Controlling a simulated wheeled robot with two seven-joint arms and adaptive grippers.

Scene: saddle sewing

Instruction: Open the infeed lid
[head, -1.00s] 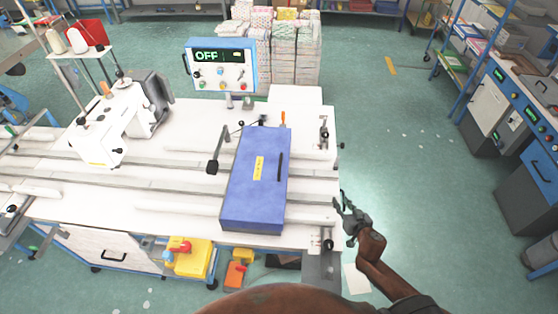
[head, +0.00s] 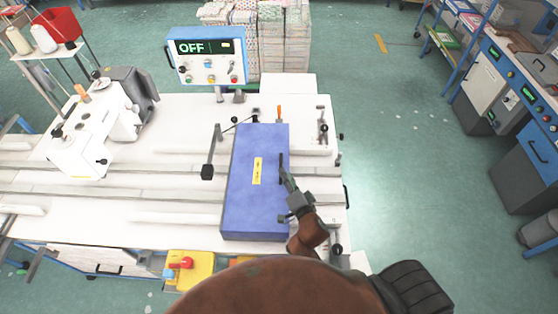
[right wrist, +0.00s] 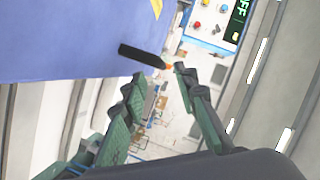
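The infeed lid (head: 245,205) is a closed, flat blue-purple cover on the white machine table, with a yellow label (head: 257,170) and a black bar handle (head: 281,163) along its right side. My right gripper (head: 286,182) is over the lid's right edge, at the near end of the handle. In the right wrist view, my right gripper (right wrist: 160,82) has its fingers apart with nothing between them. The black handle (right wrist: 142,55) shows just beyond the fingertips, in front of the blue lid (right wrist: 60,40). I cannot tell whether they touch. My left gripper is not in view.
A control panel (head: 208,58) reading OFF stands behind the lid. A black-ended lever (head: 209,160) is just left of the lid. A white sewing machine (head: 85,140) stands at the left. The floor (head: 415,190) right of the table is clear.

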